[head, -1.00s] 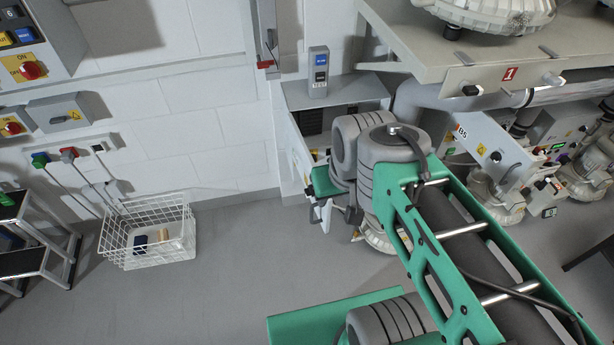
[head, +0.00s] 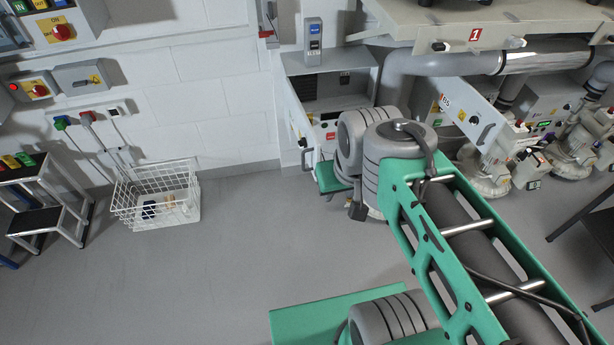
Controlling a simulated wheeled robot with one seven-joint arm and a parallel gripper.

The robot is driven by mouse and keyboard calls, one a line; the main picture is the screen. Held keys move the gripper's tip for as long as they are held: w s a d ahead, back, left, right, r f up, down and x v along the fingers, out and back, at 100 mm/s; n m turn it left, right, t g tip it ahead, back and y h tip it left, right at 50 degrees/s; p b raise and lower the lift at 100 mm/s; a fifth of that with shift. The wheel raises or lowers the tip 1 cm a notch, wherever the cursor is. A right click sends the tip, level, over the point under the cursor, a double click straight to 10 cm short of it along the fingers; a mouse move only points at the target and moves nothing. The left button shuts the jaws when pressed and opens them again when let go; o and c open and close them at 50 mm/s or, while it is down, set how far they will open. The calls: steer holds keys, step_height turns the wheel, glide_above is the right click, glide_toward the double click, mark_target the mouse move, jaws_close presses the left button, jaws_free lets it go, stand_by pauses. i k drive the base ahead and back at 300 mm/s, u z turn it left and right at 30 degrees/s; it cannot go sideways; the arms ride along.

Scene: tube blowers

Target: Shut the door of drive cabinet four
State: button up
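An open grey cabinet (head: 345,88) stands against the back wall, left of the pipework, with dark slotted panels inside. Its pale door (head: 297,118) stands swung out on the left side, seen nearly edge-on, with a dark handle (head: 302,142) low on it. I cannot read a number on this cabinet, so I cannot tell if it is number four. Another pale panel (head: 468,116), marked B5, juts out to the right of my arm. My arm's grey joint covers the area in front of the cabinet's lower right. My gripper is hidden behind it; I cannot make out its fingers.
A bench top (head: 400,28) with a red number 1 overhangs at upper right, above a thick grey pipe (head: 450,65). Pumps (head: 482,175) stand below. A white wire basket (head: 155,195) and step stool (head: 45,200) are at left. The floor between (head: 240,235) is clear.

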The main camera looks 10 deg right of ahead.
mark_target(302, 125)
steer(key=u, duration=0.7)
steer(key=i, duration=0.7)
steer(key=u, duration=0.8)
steer(key=i, duration=0.35)
